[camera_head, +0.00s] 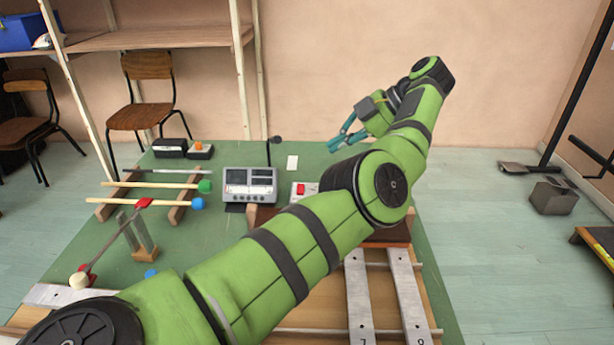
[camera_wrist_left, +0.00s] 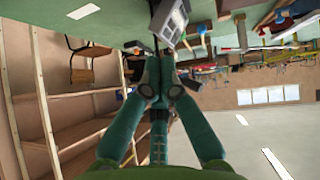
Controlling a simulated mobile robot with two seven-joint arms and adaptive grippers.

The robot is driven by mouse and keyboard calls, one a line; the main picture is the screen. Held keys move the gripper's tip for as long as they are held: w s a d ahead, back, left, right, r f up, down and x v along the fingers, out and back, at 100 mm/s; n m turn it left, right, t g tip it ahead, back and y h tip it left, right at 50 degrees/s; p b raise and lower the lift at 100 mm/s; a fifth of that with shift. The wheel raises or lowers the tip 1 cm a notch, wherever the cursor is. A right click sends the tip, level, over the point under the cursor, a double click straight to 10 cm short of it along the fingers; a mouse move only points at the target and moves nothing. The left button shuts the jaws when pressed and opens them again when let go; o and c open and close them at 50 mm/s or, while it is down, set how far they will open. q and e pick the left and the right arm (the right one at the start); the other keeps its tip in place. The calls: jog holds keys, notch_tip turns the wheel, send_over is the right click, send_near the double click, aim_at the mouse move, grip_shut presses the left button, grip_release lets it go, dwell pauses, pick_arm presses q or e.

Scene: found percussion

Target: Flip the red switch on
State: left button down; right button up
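The red switch (camera_head: 300,188) sits on a small pale box (camera_head: 311,187) on the green table, just right of the grey meter. My left forearm hides part of the box's right side. I cannot tell from its rocker whether it is on or off. My left gripper (camera_head: 340,140) is above the table's back edge, beyond and to the right of the switch, clear of it. In the left wrist view its teal fingers (camera_wrist_left: 160,80) come together at the tips with nothing seen between them. My right gripper is not in view.
The grey meter (camera_head: 249,185) stands left of the switch and also shows in the left wrist view (camera_wrist_left: 170,20). Mallets with green (camera_head: 205,186) and blue (camera_head: 198,204) heads lie on a wooden rack. Metal bars (camera_head: 359,290) lie in front. A white card (camera_head: 292,162) lies behind.

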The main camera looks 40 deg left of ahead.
pick_arm(q)
jog(key=shift+a+f, duration=0.1)
jog(key=b, duration=0.1)
send_over(301, 190)
jog(key=d, duration=0.2)
jog(key=f, duration=0.6)
jog(key=shift+w+a+f, duration=0.15)
jog(key=shift+a+f, duration=0.05)
jog(key=shift+f, duration=0.05)
jog(key=f, duration=0.4)
jog(key=shift+w+a, duration=0.25)
jog(key=shift+a, duration=0.15)
jog(key=shift+f, duration=0.1)
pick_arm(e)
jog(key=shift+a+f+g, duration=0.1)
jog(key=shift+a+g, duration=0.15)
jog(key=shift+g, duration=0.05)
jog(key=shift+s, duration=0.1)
